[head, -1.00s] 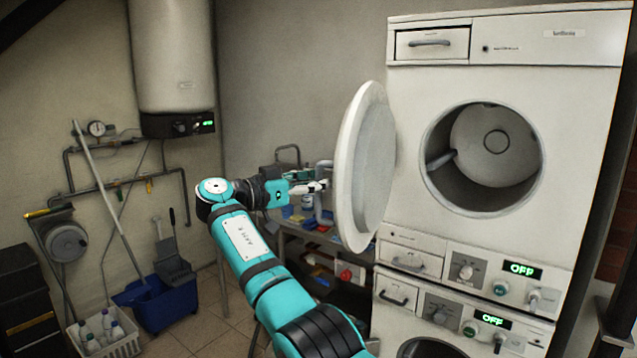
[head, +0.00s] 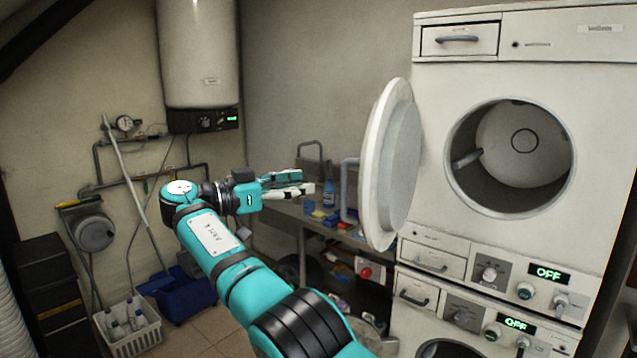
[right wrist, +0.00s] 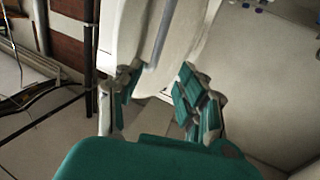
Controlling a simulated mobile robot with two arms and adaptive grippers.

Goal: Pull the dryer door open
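The dryer door (head: 390,165) is a round white disc, swung wide open on the left side of the upper white machine, the dryer (head: 435,100). The dark drum opening (head: 512,158) is uncovered. My right gripper (head: 312,183) is to the left of the door, with a visible gap between its fingertips and the door rim. In the right wrist view the fingers of this gripper (right wrist: 158,82) are spread with nothing held between them. A pale curved surface, seemingly the door (right wrist: 180,35), lies beyond them. My left gripper is not in view.
A second machine (head: 410,312) with its own round opening stands below the dryer. A bench with bottles and boxes (head: 325,215) is behind my right gripper. A blue bucket (head: 185,295) and white basket (head: 130,330) stand on the floor at left.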

